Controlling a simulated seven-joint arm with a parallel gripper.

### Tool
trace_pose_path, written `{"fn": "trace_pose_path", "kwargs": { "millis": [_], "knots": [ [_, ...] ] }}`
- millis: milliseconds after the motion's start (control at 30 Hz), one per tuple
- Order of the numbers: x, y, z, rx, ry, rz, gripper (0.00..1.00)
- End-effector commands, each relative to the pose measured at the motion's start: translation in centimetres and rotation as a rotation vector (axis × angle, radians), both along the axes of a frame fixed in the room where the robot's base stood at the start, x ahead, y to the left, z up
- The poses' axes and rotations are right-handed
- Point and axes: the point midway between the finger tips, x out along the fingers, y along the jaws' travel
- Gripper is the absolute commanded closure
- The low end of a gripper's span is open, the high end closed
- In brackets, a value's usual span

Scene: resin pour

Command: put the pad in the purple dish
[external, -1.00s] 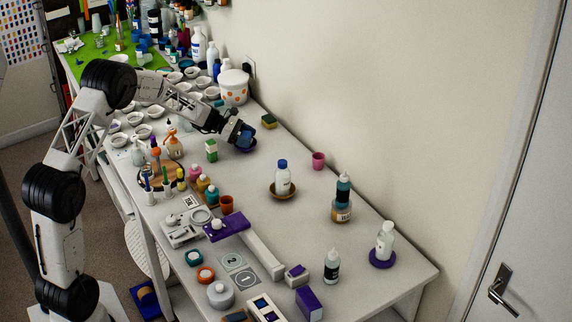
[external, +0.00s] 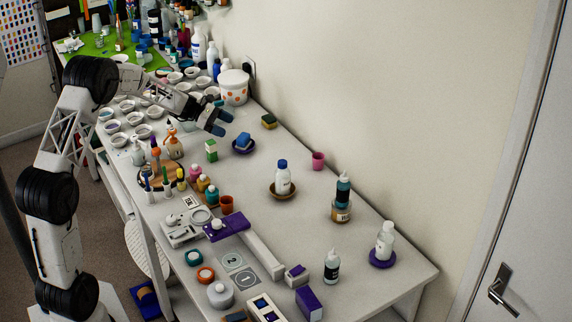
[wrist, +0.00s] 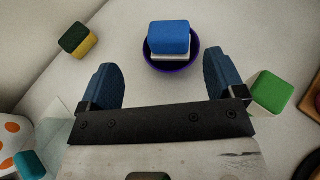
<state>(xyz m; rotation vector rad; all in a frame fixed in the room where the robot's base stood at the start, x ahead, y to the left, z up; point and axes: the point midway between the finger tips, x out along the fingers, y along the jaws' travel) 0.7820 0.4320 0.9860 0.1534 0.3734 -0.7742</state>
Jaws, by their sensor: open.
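The pad (external: 243,139) is a small block with a blue top and a white underside. It sits in the purple dish (external: 244,150), a shallow round dish on the table. In the wrist view the pad (wrist: 169,39) lies within the dish's rim (wrist: 172,69), ahead of the fingers and apart from them. My gripper (external: 223,123) is open and empty, above and to the left of the dish in the external view. Its two blue fingers (wrist: 164,84) show with nothing between them in the wrist view.
A yellow and dark green sponge (external: 269,121) lies near the wall. A green and white block (external: 211,150) stands left of the dish. A spotted white tub (external: 234,87) is behind my gripper. A white bottle in a brown dish (external: 283,190) stands nearer. The table between is clear.

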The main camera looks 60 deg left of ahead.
Motion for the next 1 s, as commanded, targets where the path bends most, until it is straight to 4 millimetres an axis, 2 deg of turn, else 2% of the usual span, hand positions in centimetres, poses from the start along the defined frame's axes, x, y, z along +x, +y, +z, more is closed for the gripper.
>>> {"fn": "trace_pose_path", "kwargs": {
  "millis": [300, 1000],
  "knots": [
    [-1.4, 1.4, 0.9, 0.0, 0.0, -0.001, 0.11],
    [-1.5, 1.5, 0.9, 0.001, -0.001, 0.0, 0.11]
  ]
}}
